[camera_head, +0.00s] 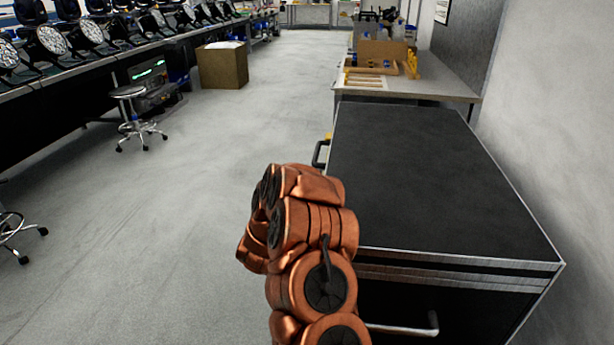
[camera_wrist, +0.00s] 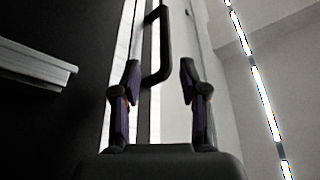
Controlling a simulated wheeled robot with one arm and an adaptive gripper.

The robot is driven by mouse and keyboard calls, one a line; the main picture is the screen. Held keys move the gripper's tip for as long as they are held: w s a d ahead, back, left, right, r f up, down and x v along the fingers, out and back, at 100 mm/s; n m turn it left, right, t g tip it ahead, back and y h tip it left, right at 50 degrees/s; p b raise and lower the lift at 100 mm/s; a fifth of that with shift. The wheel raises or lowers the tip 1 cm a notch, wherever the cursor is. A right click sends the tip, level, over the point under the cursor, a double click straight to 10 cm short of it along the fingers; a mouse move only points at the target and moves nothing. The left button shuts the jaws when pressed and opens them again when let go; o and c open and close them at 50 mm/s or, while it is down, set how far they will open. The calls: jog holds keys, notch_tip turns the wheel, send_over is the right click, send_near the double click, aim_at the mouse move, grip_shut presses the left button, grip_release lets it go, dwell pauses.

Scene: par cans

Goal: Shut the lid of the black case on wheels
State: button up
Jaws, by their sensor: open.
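The case's wheels are out of view. My gripper (camera_wrist: 158,80) is open in the wrist view, its two fingers apart with nothing held. A dark handle (camera_wrist: 164,50) shows beyond and between the fingertips; I cannot tell if they touch it.
A workbench (camera_head: 440,88) with a cardboard box (camera_head: 382,53) stands just behind the case. A grey wall runs close along the right. Open floor lies to the left, with a stool (camera_head: 130,92), a brown carton (camera_head: 222,66) and a long bench of lamps beyond.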

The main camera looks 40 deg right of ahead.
jog(key=shift+v, duration=0.9)
